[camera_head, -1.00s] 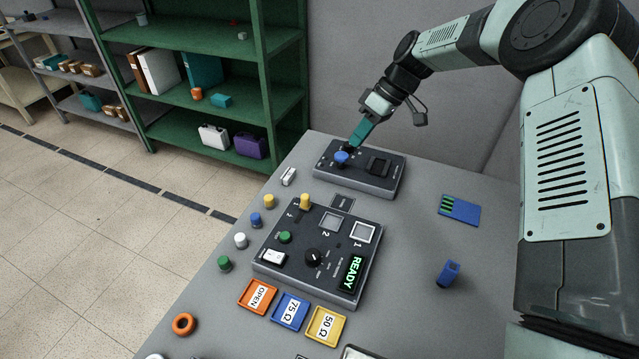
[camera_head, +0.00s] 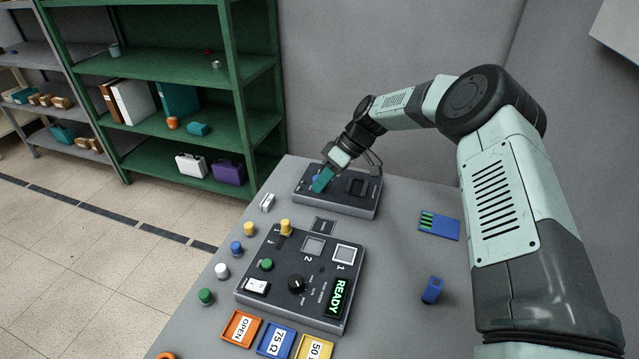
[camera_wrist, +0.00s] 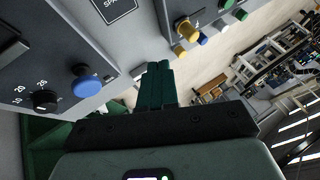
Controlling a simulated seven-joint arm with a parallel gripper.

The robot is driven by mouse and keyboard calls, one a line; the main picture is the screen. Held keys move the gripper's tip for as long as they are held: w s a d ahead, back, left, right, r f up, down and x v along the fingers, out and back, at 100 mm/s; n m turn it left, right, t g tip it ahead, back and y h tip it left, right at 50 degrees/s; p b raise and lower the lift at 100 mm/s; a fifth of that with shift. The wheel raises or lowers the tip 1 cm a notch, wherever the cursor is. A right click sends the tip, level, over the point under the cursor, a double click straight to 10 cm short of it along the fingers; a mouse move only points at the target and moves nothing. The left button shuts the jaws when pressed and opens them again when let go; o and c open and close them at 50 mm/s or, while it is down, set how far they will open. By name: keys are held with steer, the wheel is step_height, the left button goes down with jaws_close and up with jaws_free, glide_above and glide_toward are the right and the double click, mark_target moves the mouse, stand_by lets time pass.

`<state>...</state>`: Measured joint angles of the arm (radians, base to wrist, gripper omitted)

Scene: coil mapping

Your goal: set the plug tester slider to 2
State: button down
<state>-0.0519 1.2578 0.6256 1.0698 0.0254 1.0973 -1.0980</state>
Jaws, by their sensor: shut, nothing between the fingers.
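The tester box (camera_head: 300,312) with a lit READY display stands at the front of the table. A yellow knob (camera_head: 285,227) stands at a short marked slot on its far left corner; its setting is too small to read. The knob also shows in the wrist view (camera_wrist: 187,30). My gripper (camera_head: 318,187) is shut and empty, above the near left part of the far dark box (camera_head: 345,208). It partly hides that box's blue knob (camera_head: 315,178). In the wrist view my shut fingertips (camera_wrist: 158,68) are apart from the blue knob (camera_wrist: 86,84).
Several coloured caps, including a blue one (camera_head: 236,248), line the tester's left side. Labelled trays, such as the orange OPEN tray (camera_head: 240,328), lie in front. A blue card (camera_head: 438,225) and a blue block (camera_head: 432,291) lie right. A green shelf (camera_head: 228,100) stands behind.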

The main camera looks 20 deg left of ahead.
mark_target(286, 227)
steer(key=x, duration=0.7)
steer(key=shift+s+a+f, duration=0.1)
steer(key=shift+s, duration=0.1)
steer(key=shift+s+a, duration=0.2)
steer(key=shift+s, duration=0.85)
steer(key=shift+s+a, duration=0.2)
steer(key=shift+s, duration=0.45)
steer(key=shift+s, duration=2.4)
steer(key=shift+w, duration=0.1)
